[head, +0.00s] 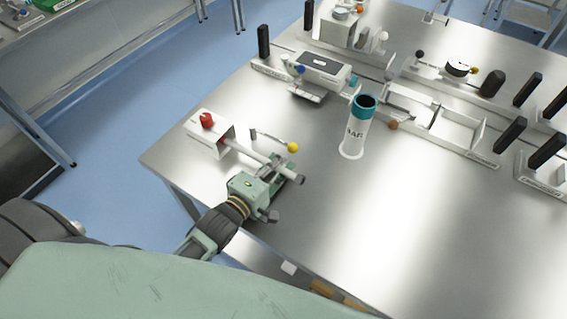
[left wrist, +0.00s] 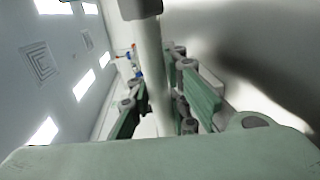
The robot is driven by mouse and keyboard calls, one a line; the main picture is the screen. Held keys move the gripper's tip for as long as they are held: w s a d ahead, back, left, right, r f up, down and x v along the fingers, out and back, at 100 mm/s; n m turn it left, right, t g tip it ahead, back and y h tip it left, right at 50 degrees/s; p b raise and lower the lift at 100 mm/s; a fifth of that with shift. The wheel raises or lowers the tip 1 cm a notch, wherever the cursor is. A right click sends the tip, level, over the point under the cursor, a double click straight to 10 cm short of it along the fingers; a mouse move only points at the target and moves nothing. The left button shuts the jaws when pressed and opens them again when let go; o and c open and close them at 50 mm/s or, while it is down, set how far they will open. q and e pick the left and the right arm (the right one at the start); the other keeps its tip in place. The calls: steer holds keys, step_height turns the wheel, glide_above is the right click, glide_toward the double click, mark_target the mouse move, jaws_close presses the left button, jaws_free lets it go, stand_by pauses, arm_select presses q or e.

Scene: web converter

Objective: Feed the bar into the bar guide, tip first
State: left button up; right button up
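The bar (head: 254,155) is a plain grey rod lying roughly level above the near-left of the table. My left gripper (head: 286,178) is around it near its right end, and a short stub shows beyond the fingers. In the left wrist view the bar (left wrist: 150,55) runs between the green finger pads (left wrist: 165,105), and the grip looks closed on it. The bar guide appears to be the white box with a red knob (head: 207,120) at the table's left corner. The bar's far end meets its red-edged opening; how deep it sits is hidden. My right gripper is not in view.
A white tube with a teal rim (head: 357,128) stands right of the gripper. A lever with a yellow ball (head: 292,147) is just behind the bar. A panel with a dark screen (head: 322,65) and a white tray (head: 448,126) stand farther back. The front right table is clear.

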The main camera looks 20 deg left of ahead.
arm_select(q)
steer(key=shift+s+a+f+y, duration=0.1)
steer(key=shift+a+f+y, duration=0.3)
steer(key=shift+a+f, duration=0.65)
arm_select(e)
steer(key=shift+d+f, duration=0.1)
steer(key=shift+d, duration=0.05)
arm_select(q)
steer(key=shift+s, duration=0.15)
steer(key=shift+s+d+r, duration=0.1)
steer(key=shift+s+d, duration=0.05)
steer(key=shift+s, duration=0.25)
steer(key=v, duration=0.4)
steer(key=r+v, duration=0.1)
steer(key=v, duration=0.1)
steer(key=shift+s+d+r, duration=0.15)
steer(key=shift+s+d, duration=0.1)
steer(key=shift+s, duration=0.05)
steer(key=shift+s+a+r, duration=0.15)
steer(key=shift+s, duration=0.05)
steer(key=shift+w+d+r, duration=0.15)
steer(key=shift+w+d, duration=0.05)
steer(key=shift+d, duration=0.2)
steer(key=shift+d+r, duration=0.1)
steer(key=shift+d, duration=0.05)
steer(key=shift+h, duration=0.4)
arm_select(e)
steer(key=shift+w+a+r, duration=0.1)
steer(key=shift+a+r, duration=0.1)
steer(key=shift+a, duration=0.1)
